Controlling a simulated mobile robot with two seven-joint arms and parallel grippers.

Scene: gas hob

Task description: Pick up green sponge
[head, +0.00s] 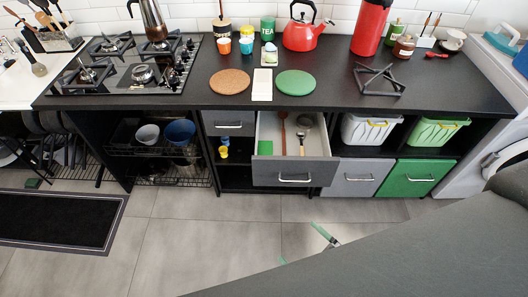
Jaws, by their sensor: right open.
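A small flat green square (265,147), which looks like the green sponge, lies at the left side of the open drawer (294,173). My right gripper (303,248) is low in the picture, in front of the drawer over the grey floor. Its green-tipped fingers are spread apart with nothing visible between them. It is clear of the green square. Most of the gripper is hidden behind my large dark arm link. My left gripper is not in view.
The drawer also holds a red-brown utensil (283,133) and a ladle (303,132). The black counter (330,92) above carries a red kettle (303,29), a green round mat (295,83) and a black trivet (378,79). Floor (180,240) left of the gripper is clear.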

